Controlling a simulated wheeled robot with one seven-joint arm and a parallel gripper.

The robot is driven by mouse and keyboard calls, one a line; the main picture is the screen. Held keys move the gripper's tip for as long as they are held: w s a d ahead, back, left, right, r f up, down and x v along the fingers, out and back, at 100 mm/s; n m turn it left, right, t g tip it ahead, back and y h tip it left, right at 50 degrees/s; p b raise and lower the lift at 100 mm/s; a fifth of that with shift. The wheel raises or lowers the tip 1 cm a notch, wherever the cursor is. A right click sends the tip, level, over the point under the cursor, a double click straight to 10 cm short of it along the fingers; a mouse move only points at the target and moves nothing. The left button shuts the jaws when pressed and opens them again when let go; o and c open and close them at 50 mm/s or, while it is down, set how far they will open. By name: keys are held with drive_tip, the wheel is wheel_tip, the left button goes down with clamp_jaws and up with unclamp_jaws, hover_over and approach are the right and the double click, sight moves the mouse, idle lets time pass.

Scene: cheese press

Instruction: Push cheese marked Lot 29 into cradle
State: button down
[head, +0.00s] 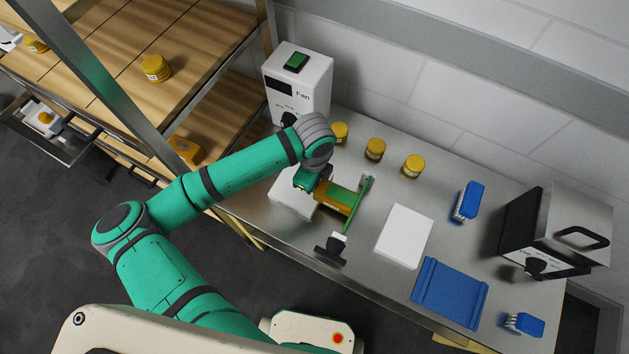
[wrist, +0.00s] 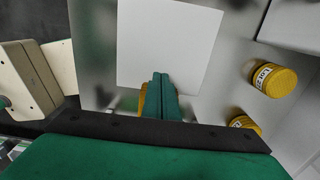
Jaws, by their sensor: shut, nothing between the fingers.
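My gripper (wrist: 165,80) is shut in the wrist view, its two teal fingers together with nothing between them. A patch of yellow shows close behind the fingers, mostly hidden; it may be a cheese. In the head view my arm's end is over the left half of the counter, and the fingertips cannot be made out. Round yellow cheeses stand on the counter behind it: the left (head: 340,131), the middle (head: 375,149) and the right (head: 413,166). One cheese (wrist: 272,79) in the wrist view has a label starting with "LOT"; its number is not surely readable. I cannot clearly identify the cradle.
A white board (head: 404,236) lies right of my gripper, with a blue tray (head: 449,292) beyond. Blue brushes (head: 468,202) and a steel machine (head: 560,230) stand at right. A white Fan box (head: 298,80) stands at the back left. Wooden shelves (head: 190,30) hold more cheeses.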

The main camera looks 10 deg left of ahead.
drive_tip(key=shift+s+d, duration=0.1)
drive_tip(key=shift+d, duration=0.15)
drive_tip(key=a, duration=0.2)
drive_tip(key=w+a, duration=0.1)
drive_tip(key=a, duration=0.1)
drive_tip(key=shift+w+a, duration=0.15)
wheel_tip(320, 180, up, 10)
